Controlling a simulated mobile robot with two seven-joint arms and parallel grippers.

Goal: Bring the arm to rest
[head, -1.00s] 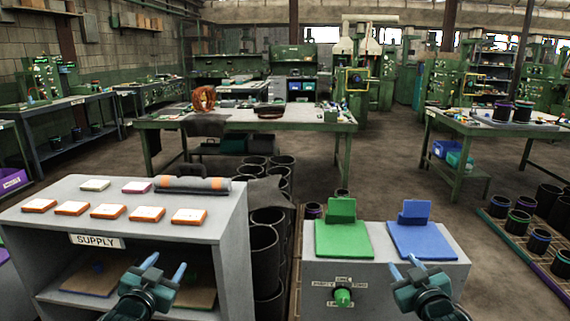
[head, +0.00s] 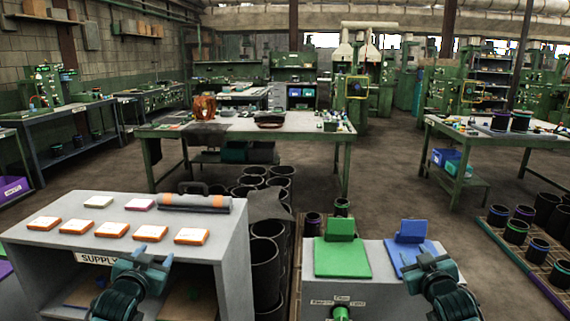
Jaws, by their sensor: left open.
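My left gripper (head: 150,257) is in front of the supply shelf (head: 222,240), at the height of its top edge. Its blue-tipped fingers are apart with nothing between them. My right gripper (head: 423,262) is over the front of the blue pad (head: 412,252) on the grey cabinet (head: 380,292). Its fingers appear spread and I see nothing between them. Both forearms come in from the bottom edge.
Several orange-edged tiles (head: 110,229) and a grey roll with orange bands (head: 195,203) lie on the shelf top. A green pad (head: 342,258) lies beside the blue one. Black bins (head: 266,262) stand between shelf and cabinet. A long table (head: 240,131) stands behind.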

